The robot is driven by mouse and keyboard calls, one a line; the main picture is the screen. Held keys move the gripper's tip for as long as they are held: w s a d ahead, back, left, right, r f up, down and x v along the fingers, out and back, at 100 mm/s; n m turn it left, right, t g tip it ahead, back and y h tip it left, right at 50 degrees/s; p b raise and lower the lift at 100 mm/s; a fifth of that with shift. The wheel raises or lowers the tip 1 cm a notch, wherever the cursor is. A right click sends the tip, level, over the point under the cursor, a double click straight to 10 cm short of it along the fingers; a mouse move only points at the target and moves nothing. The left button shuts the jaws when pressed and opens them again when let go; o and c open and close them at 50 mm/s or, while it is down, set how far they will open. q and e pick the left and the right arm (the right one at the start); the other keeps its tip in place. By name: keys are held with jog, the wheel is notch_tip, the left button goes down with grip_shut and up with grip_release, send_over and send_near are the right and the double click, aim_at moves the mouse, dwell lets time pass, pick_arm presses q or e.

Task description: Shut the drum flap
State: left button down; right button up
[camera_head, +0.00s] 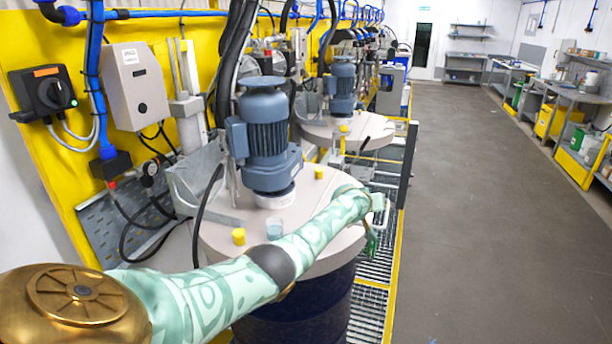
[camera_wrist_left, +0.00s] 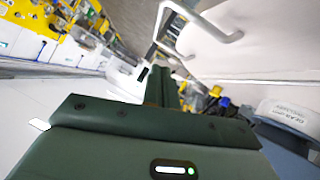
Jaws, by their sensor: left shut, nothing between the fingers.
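The drum (camera_head: 290,315) is dark blue with a pale round lid (camera_head: 222,228). A blue motor (camera_head: 265,135) stands on the lid. My left arm reaches across the lid to its right side. My left gripper (camera_head: 371,242), dark green, is at the lid's right edge, partly hidden by the wrist. In the left wrist view its fingers (camera_wrist_left: 165,88) are shut and empty. A white bar handle (camera_wrist_left: 205,25) on a pale panel (camera_wrist_left: 265,45) is just beyond the fingertips, apart from them. I cannot tell how far the flap is open. My right gripper is out of view.
A second drum lid with a motor (camera_head: 342,85) stands behind. Yellow-edged grating (camera_head: 370,310) lies beside the drum. The grey floor (camera_head: 480,210) at right is clear.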

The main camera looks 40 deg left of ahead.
aim_at(374, 227)
pick_arm(q)
notch_tip(374, 227, down, 7)
jog(key=d+b, duration=0.1)
jog(key=b, duration=0.3)
jog(key=shift+w+d+f, duration=0.2)
jog(key=shift+w, duration=0.2)
jog(key=shift+f, duration=0.1)
